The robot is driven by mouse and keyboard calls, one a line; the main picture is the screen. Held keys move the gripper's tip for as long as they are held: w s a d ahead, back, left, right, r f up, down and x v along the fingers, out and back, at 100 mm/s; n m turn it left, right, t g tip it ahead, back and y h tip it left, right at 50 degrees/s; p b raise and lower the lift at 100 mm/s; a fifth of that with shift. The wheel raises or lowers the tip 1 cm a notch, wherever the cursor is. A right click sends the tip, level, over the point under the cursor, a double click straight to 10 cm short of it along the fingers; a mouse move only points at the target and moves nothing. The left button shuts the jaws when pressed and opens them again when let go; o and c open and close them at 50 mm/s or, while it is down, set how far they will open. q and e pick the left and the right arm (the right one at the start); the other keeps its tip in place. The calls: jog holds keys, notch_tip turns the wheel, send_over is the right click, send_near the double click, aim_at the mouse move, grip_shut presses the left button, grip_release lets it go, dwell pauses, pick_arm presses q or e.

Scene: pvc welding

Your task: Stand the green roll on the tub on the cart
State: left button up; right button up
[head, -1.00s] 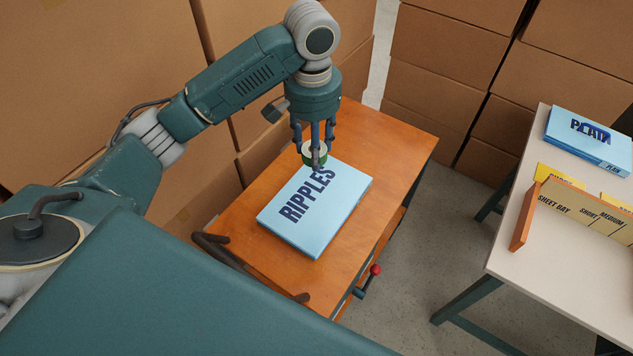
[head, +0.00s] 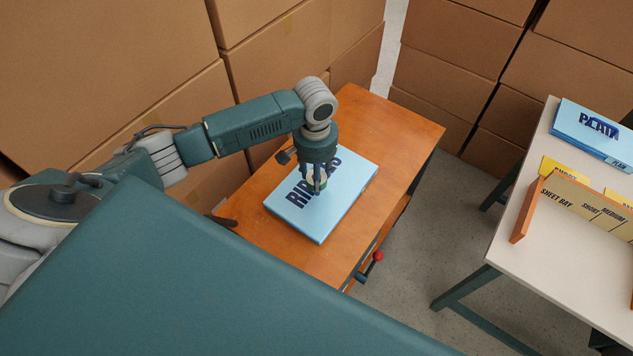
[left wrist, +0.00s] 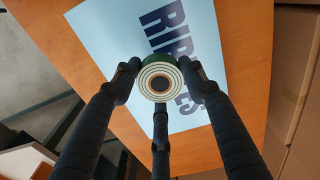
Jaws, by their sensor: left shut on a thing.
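The green roll (head: 317,185) has pale rings on its end and a dark core, seen end-on in the left wrist view (left wrist: 160,82). My left gripper (head: 316,176) points down with its dark fingers shut around the roll. The roll is upright over the middle of the tub and hides part of the lettering. I cannot tell whether it touches the tub. My right gripper is not in view.
A pale table (head: 515,250) at the right bears another blue box (head: 590,135) and a sheet bay divider (head: 575,207). Stacked cardboard boxes (head: 455,90) stand behind the cart. A red-knobbed lever (head: 377,256) sticks out at the cart's side.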

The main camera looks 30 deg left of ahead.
pick_arm(q)
jog(key=shift+f, duration=1.8)
jog(key=shift+f, duration=0.2)
jog(key=o, duration=0.9)
jog(key=shift+r, duration=0.15)
notch_tip(320, 180, up, 12)
jog(key=shift+s+r+b, duration=0.1)
jog(key=shift+b, duration=0.25)
